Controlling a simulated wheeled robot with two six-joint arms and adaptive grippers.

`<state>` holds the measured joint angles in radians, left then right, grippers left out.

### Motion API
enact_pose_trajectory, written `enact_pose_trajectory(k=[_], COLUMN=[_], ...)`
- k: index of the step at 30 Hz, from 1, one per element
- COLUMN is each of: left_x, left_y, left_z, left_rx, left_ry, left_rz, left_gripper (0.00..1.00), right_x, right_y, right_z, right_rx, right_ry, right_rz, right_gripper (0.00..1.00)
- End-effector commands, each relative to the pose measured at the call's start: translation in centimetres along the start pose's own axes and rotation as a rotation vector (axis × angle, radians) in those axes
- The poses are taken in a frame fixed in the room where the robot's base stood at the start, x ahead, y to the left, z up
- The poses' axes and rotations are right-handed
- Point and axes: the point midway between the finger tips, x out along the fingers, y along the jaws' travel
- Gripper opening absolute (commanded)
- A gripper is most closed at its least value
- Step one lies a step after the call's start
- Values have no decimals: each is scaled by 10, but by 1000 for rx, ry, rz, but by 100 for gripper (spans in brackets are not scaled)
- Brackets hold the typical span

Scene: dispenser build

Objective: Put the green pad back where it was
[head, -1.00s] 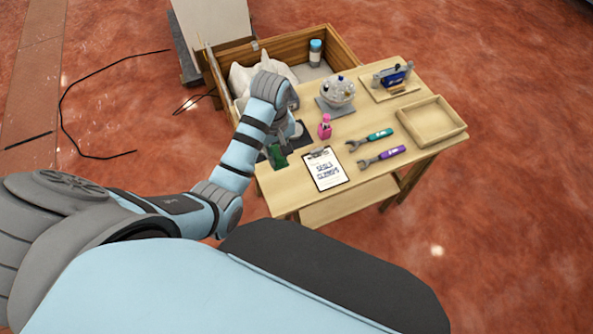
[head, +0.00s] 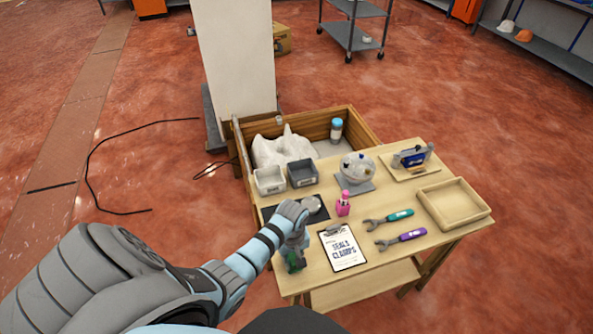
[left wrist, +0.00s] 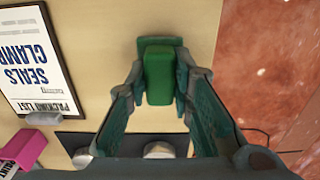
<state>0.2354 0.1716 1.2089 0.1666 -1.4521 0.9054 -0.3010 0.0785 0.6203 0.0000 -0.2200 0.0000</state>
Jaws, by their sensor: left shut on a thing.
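The green pad (left wrist: 158,78) is a small bright green block between the two teal fingers of my left gripper (left wrist: 160,92) in the left wrist view. My left gripper is shut on it. In the head view my left gripper (head: 294,258) points down at the table's front left, left of the clipboard, and mostly covers the pad. I cannot tell whether the pad touches the tabletop. A dark mat (head: 270,213) lies behind the gripper, partly hidden by my arm. My right gripper is not in view.
The clipboard (head: 343,250) lies close to the right of my gripper. Two bins, light grey (head: 270,181) and dark grey (head: 302,173), stand behind the mat.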

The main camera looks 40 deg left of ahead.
Motion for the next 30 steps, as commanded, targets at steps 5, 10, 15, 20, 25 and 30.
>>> enact_pose_trajectory(k=[5,10,15,20,25,30], left_x=[4,6,5,5,1,-24], left_y=[1,1,1,1,2,2], left_z=[0,0,0,0,0,0], left_rx=[2,2,2,2,2,2], left_ry=[1,1,1,1,2,2], left_rz=[1,0,0,0,1,3], left_gripper=[0,0,41,41,41,41], right_x=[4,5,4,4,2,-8], right_y=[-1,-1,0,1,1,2], right_z=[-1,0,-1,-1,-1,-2], right_rx=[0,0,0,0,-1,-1], right_ry=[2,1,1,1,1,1], right_rz=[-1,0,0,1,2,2], right_gripper=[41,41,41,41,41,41])
